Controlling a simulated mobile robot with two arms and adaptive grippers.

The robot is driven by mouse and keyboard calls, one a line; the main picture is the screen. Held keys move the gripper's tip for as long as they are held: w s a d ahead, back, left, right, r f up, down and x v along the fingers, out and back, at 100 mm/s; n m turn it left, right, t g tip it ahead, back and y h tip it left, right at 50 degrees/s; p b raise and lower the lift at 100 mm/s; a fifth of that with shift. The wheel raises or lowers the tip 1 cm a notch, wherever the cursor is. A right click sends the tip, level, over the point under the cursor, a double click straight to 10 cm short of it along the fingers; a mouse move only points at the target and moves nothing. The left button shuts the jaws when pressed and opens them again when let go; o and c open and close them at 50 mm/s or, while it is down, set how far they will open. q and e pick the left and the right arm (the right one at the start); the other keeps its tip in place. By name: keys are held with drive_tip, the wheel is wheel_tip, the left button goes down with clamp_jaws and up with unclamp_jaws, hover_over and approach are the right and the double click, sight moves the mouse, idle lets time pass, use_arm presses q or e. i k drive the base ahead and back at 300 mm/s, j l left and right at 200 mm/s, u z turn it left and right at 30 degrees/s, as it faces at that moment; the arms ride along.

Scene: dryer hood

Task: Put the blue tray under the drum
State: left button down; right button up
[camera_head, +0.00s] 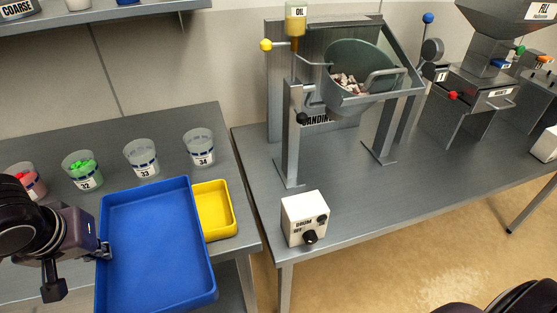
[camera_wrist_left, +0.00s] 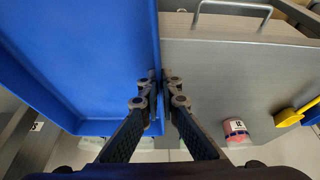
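The blue tray (camera_head: 155,250) is empty and lies at the front of the left table, partly beyond its front edge. Whether it rests on the table or hangs just above it I cannot tell. My left gripper (camera_head: 104,250) is at the tray's left wall. In the left wrist view, its fingers (camera_wrist_left: 160,92) are closed on either side of the blue tray's wall (camera_wrist_left: 85,55). The grey-green drum (camera_head: 346,55) hangs tilted in a metal stand on the right table, with pale and dark red pieces inside.
A yellow tray (camera_head: 227,212) sits right beside the blue tray. Several cups, including cup 34 (camera_head: 199,148), stand behind it. A white drum control box (camera_head: 304,218) stands at the right table's front edge. The tabletop below the drum (camera_head: 335,155) is clear between the stand's legs.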

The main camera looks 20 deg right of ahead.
sight(350, 182)
drive_tip(key=l, duration=2.25)
drive_tip(key=i+z, duration=0.05)
